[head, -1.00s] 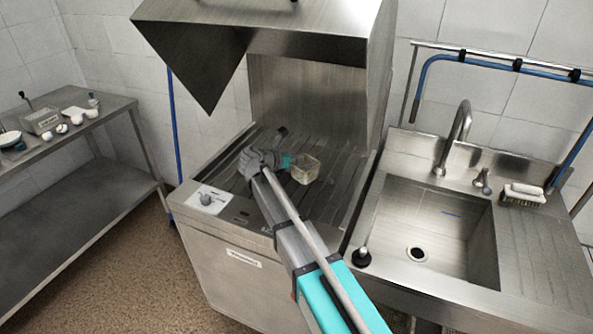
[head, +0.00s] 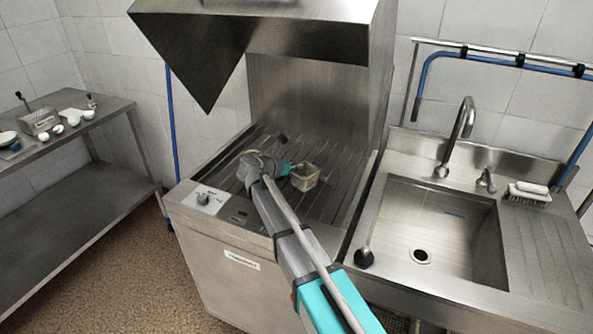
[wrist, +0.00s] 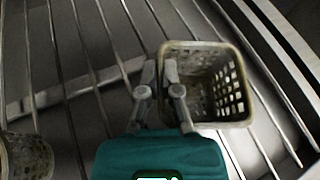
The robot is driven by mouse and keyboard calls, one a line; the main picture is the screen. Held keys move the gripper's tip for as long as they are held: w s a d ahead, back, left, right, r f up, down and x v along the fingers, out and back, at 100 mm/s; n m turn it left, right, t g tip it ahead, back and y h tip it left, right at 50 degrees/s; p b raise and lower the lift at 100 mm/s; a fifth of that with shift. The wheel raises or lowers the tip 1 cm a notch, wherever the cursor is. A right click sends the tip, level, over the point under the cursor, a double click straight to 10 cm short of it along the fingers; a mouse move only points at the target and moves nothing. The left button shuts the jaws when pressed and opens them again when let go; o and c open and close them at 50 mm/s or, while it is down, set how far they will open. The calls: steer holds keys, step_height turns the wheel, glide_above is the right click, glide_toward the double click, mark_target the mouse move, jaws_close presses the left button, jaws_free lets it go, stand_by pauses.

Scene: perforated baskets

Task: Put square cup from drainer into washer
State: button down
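The square cup (head: 306,178) is a beige perforated basket inside the open washer (head: 228,238), over its slatted rack. In the wrist view the square cup (wrist: 232,88) has its open mouth toward the camera and stands right of the fingers.
Another perforated basket (wrist: 28,158) shows at the wrist view's lower left. The raised hood (head: 290,35) hangs above the rack. A sink (head: 440,235) with a tap (head: 462,125) lies to the right. A steel table (head: 80,145) with small items stands at the left.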

steer(key=shift+f, duration=0.15)
steer(key=c, duration=0.8)
jaws_free()
steer(key=shift+r, duration=0.25)
steer(key=p+v, duration=0.4)
steer(key=v, duration=0.8)
steer(key=shift+p, duration=0.35)
